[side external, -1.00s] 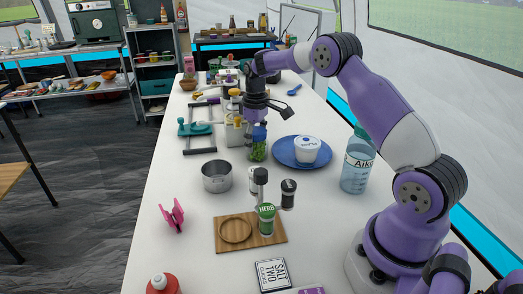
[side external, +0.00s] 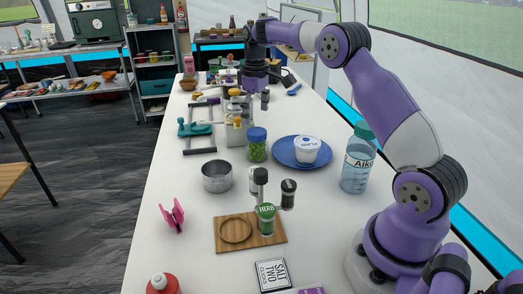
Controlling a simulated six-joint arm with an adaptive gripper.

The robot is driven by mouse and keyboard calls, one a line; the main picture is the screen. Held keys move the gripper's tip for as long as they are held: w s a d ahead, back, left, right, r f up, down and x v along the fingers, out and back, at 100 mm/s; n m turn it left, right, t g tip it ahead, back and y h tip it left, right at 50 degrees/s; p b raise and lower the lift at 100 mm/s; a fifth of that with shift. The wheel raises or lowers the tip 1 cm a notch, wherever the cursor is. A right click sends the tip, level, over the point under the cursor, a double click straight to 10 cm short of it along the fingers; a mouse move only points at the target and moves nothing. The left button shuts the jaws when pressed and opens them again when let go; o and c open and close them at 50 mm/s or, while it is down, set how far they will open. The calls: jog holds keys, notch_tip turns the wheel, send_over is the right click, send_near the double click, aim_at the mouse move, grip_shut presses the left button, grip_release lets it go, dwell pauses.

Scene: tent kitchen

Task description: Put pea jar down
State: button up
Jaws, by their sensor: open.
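The pea jar (side external: 257,145) is a small clear jar with green contents and a blue lid. It stands upright on the white table, just left of the blue plate (side external: 283,160). My gripper (side external: 254,92) is open and apart from the jar, above and behind it toward the far part of the table. Its fingertips are small and partly lost against the items behind.
A white tub (side external: 307,149) sits on the plate. A caddy (side external: 236,130) stands left of the jar.

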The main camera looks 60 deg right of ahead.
notch_tip(320, 180, up, 4)
jog(key=shift+f, duration=0.1)
jog(key=s+a+r+t, duration=0.3)
jog(key=s+a+r, duration=0.35)
jog(key=a, duration=0.35)
jog(key=s+a+f+t, duration=0.1)
jog(key=s+a, duration=0.1)
jog(key=s, duration=0.2)
jog(key=s+a+f, duration=0.2)
jog(key=s, duration=0.2)
jog(key=s+a+f+m+t, duration=0.1)
jog(key=s+a, duration=0.2)
jog(key=s, duration=0.2)
jog(key=shift+f+t, duration=0.15)
jog(key=shift+t, duration=0.15)
